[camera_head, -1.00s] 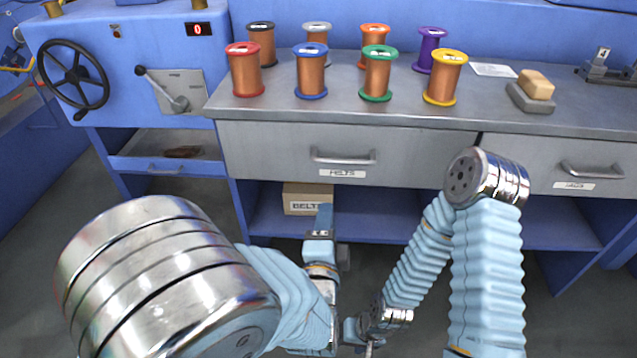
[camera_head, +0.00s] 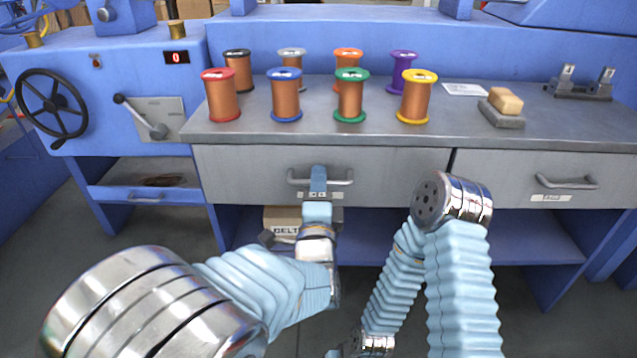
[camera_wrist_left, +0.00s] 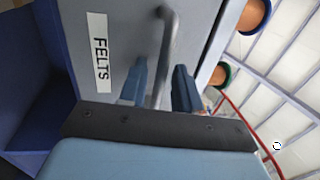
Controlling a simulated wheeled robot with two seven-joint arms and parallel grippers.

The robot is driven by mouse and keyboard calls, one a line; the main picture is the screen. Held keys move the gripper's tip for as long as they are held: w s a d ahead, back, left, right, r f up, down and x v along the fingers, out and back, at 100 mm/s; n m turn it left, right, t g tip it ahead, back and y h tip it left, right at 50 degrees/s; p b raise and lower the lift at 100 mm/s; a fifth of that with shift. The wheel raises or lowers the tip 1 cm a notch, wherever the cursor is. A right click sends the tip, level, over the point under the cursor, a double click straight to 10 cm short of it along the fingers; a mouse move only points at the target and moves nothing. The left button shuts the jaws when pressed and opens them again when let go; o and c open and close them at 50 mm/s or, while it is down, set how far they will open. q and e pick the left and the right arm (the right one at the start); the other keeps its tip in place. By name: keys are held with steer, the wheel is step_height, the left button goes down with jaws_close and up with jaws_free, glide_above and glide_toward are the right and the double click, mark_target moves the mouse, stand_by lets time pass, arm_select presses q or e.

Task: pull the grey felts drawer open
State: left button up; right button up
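The grey felts drawer (camera_head: 240,172) is the left drawer under the grey bench top, and its front looks flush and shut. Its bar handle (camera_head: 342,181) also shows in the left wrist view (camera_wrist_left: 165,45), beside the FELTS label (camera_wrist_left: 100,52). My left gripper (camera_head: 318,178) is at the middle of the handle. In the left wrist view the two blue fingers of my left gripper (camera_wrist_left: 160,88) stand apart, one on each side of the handle bar, with small gaps that suggest no grip. My right arm's elbow shows at lower right, but its gripper is out of view.
Several wire spools, such as the green one (camera_head: 350,95), stand on the bench top (camera_head: 450,115). A second grey drawer (camera_head: 500,175) is to the right. A cardboard box (camera_head: 283,217) sits on the blue shelf below, partly behind my left arm.

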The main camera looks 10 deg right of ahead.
arm_select(q)
steer(key=shift+w+d, duration=0.1)
steer(key=shift+w, duration=0.25)
jaws_close()
steer(key=shift+s, duration=0.15)
arm_select(e)
steer(key=shift+s, duration=0.1)
